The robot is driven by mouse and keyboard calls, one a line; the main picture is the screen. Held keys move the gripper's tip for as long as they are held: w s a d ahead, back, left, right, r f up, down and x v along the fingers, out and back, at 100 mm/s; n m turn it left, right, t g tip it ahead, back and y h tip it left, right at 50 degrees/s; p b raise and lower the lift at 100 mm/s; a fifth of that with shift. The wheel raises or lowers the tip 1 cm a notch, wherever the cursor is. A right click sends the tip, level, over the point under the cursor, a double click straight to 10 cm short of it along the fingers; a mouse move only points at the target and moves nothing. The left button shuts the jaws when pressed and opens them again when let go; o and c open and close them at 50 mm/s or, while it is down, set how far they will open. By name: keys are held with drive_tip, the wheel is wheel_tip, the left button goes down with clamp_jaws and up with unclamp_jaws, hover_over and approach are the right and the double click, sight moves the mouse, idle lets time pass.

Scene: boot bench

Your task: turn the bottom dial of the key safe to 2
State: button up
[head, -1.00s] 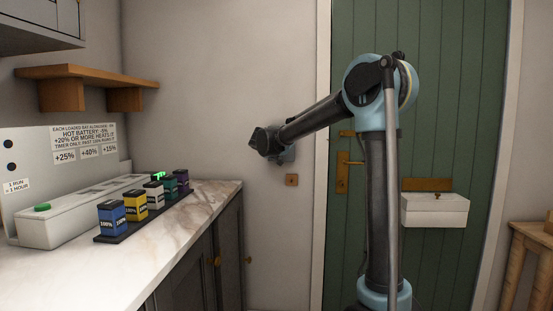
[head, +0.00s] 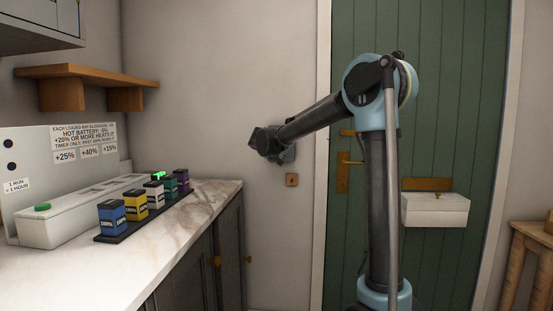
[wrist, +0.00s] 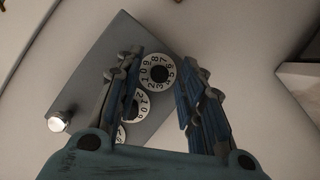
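The key safe (wrist: 110,70) is a grey plate on the wall with white numbered dials in a row and a silver knob (wrist: 58,122). It also shows in the head view (head: 288,156), mostly behind my wrist. In the wrist view the end dial (wrist: 147,78) lies between my fingertips. A middle dial (wrist: 142,111) is partly covered by my left finger, and another dial (wrist: 120,134) is mostly hidden. My gripper (wrist: 162,64) is open, with its fingers on either side of the end dial; I cannot tell whether they touch it. The dial settings are unclear.
A wooden wall plate (head: 291,180) is just below the key safe. The green door (head: 440,100) with its brass handle (head: 348,162) is to the right. A marble counter (head: 130,260) with several coloured battery blocks stands at left, under a wooden shelf (head: 85,74).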

drive_tip(key=v, duration=1.1)
drive_tip(key=shift+s, duration=0.35)
drive_tip(key=shift+a+r, duration=0.15)
wheel_tip(320, 180, down, 7)
drive_tip(key=w+d+n+t, duration=0.2)
drive_tip(key=n+t, duration=0.3)
drive_tip(key=n, duration=1)
drive_tip(key=s+d+f+n+t+y, duration=0.1)
drive_tip(key=s+f+n+t+y, duration=0.45)
drive_tip(key=n, duration=1.35)
drive_tip(key=w+r+g+h, duration=0.1)
drive_tip(key=w+r, duration=0.2)
drive_tip(key=w, duration=0.4)
drive_tip(key=w+r+h, duration=0.1)
drive_tip(key=w+r, duration=0.3)
drive_tip(key=w, duration=0.3)
drive_tip(key=shift+w+g, duration=0.35)
drive_tip(key=shift+a+f, duration=0.1)
drive_tip(key=shift+a, duration=0.05)
drive_tip(key=shift+c, duration=0.6)
